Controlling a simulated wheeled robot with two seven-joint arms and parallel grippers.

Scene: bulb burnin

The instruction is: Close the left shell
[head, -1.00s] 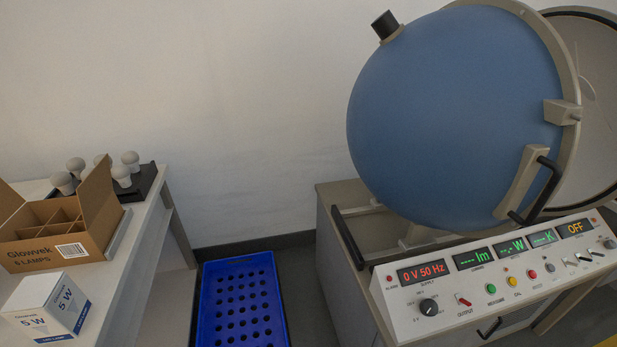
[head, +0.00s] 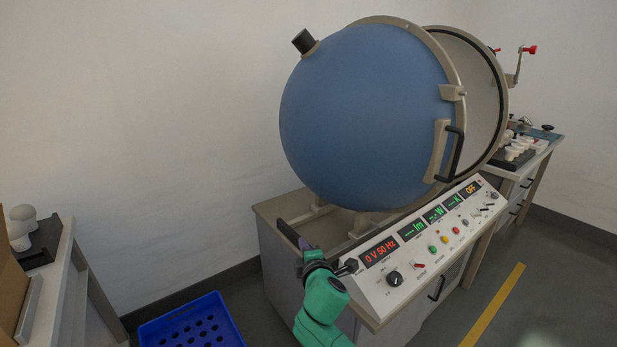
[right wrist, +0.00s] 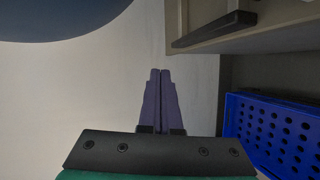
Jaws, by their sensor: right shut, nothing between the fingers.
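The left shell (head: 365,120) is a big blue half-sphere with a beige rim, on the instrument bench in the head view. Its black handle (head: 456,152) is on the rim's right side. The right shell (head: 475,90) shows partly behind it, with an open gap between the rims. My right gripper (head: 304,244) is at the bench's front left corner, below and left of the blue shell and apart from its handle. In the right wrist view its purple fingers (right wrist: 157,72) are shut and empty, and the blue shell (right wrist: 60,18) shows at the top left. My left gripper is out of view.
A black bar (head: 287,232) on the bench's left edge is close to my right gripper. The control panel (head: 425,240) runs along the bench front. A blue crate (head: 190,325) is on the floor. Another bench (head: 540,160) stands at the right.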

